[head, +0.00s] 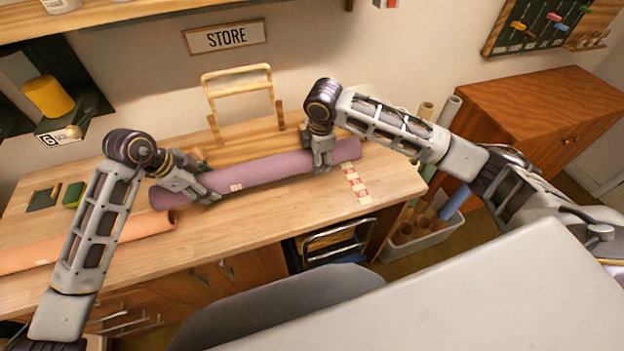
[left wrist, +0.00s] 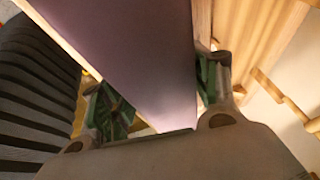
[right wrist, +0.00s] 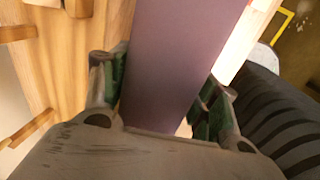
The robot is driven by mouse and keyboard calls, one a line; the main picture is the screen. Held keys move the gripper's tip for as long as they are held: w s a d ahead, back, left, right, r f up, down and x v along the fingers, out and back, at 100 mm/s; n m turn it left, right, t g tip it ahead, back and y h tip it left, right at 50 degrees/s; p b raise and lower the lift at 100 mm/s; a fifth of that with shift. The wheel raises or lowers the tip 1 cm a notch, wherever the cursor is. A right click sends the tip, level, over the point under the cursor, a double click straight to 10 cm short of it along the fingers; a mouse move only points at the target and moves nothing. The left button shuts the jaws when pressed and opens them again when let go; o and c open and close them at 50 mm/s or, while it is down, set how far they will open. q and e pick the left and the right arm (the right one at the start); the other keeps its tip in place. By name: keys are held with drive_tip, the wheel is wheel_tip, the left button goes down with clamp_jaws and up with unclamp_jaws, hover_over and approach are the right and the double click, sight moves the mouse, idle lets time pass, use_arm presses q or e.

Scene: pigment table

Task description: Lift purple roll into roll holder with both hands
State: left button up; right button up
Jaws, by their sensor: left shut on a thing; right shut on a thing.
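The purple roll (head: 265,170) lies lengthwise across the worktable in the head view, its right end further back than its left. My left gripper (head: 208,196) is shut on the roll left of its middle. My right gripper (head: 322,165) is shut on it near the right end. The roll runs between the fingers in the left wrist view (left wrist: 140,60) and the right wrist view (right wrist: 175,60). A wooden frame, apparently the roll holder (head: 240,94), stands just behind the roll. Whether the roll touches the table cannot be told.
An orange roll (head: 95,240) lies at the table's front left. A green block (head: 73,195) and a dark pad (head: 43,197) are at the left. Red-and-white labels (head: 356,184) mark the table's right side. A bin of rolls (head: 415,238) stands on the floor beyond the right edge.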

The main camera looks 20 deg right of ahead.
use_arm(q)
drive_tip(key=shift+a, duration=0.1)
drive_tip(key=shift+w, duration=0.15)
use_arm(e)
drive_tip(key=shift+w, duration=0.15)
